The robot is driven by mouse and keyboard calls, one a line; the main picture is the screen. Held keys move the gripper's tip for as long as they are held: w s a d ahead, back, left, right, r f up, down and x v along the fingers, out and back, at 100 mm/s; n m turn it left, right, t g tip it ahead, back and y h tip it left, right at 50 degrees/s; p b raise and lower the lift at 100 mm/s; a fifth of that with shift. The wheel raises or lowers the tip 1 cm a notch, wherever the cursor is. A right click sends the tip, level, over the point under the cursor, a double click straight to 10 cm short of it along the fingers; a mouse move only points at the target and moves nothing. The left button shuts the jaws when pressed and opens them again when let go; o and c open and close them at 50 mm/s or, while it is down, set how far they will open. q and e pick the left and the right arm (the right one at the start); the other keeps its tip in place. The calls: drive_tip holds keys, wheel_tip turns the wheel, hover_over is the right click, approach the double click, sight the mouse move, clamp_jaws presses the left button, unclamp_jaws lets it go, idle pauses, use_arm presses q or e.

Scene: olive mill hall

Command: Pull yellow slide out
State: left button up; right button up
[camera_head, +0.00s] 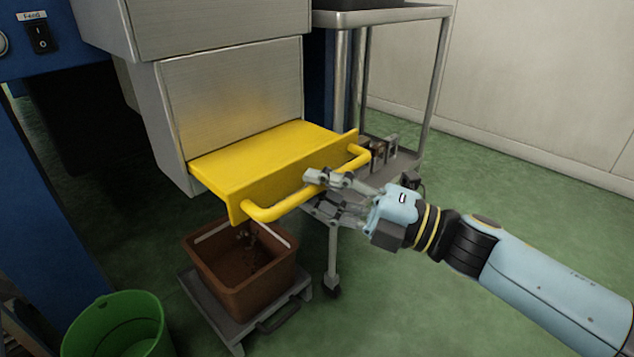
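The yellow slide (262,157) sticks out of the front of the grey metal housing, with its flat top showing and a front plate at its outer end. A yellow bar handle (272,208) runs along that plate. My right gripper (318,193) is at the middle of the handle, coming from the right. One finger lies over the bar and the other below it, and it looks shut on the handle. The fingers hide part of the bar. The slide's inner end is hidden in the housing. My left gripper is not in view.
A brown bin (240,285) with dark bits inside stands on a low grey platform (229,335) below the slide. A green bucket (118,325) stands at lower left. A metal trolley (432,90) stands behind the slide. The green floor at right is free.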

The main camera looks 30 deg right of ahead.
drive_tip(key=shift+o, duration=0.4)
drive_tip(key=shift+d, duration=0.1)
drive_tip(key=v, duration=1.2)
drive_tip(key=shift+f, duration=0.1)
